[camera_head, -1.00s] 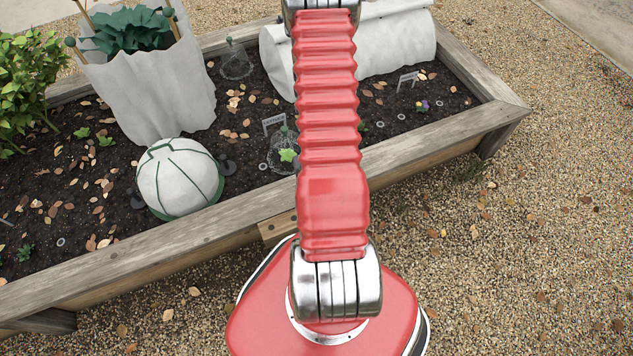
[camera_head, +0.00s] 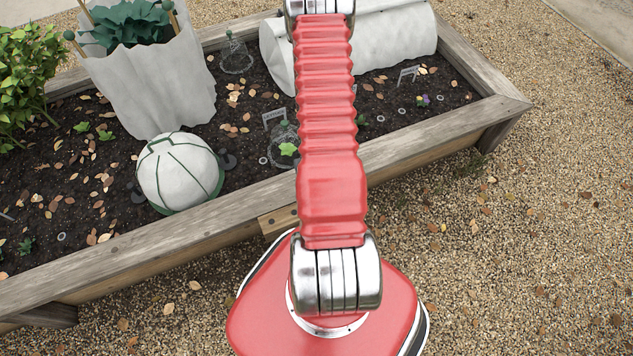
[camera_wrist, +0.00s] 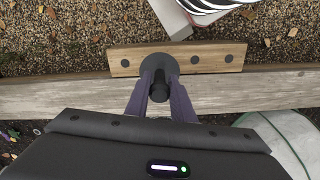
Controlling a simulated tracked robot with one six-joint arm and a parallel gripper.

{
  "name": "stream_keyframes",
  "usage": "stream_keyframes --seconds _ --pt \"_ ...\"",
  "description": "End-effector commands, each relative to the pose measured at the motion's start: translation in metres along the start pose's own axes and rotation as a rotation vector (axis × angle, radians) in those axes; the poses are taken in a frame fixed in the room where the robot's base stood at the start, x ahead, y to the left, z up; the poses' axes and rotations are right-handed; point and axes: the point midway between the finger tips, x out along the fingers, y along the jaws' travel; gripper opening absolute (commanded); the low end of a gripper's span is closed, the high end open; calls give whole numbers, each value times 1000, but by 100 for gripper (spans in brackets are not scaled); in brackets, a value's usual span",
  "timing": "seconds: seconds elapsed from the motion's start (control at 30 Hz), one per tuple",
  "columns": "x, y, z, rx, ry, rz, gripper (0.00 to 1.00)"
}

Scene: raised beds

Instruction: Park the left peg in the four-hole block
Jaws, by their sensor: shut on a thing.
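The four-hole block (camera_wrist: 210,58) is a pale wooden strip along the bed's edge in the wrist view, with dark holes showing left and right of the peg. Part of it (camera_head: 277,223) shows in the head view, the rest behind my arm. A dark peg (camera_wrist: 159,90) with a wide round part stands over the block, left of its middle. My gripper (camera_wrist: 160,95) is shut on the peg, one purple finger on each side. I cannot tell whether the peg's lower end is inside a hole. No second peg shows clearly. The head view does not show my gripper.
The raised bed's weathered timber rim (camera_head: 430,140) runs beside the block. In the bed are a white dome cover (camera_head: 180,175), a white fabric planter (camera_head: 150,85), a white tunnel (camera_head: 390,40) and wire cloches. Gravel lies open on the right.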

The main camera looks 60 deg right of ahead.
Motion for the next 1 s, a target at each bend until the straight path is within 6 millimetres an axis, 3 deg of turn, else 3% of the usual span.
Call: stream_keyframes --seconds 1.0 --pt "50 0 0 1 0 0 0"
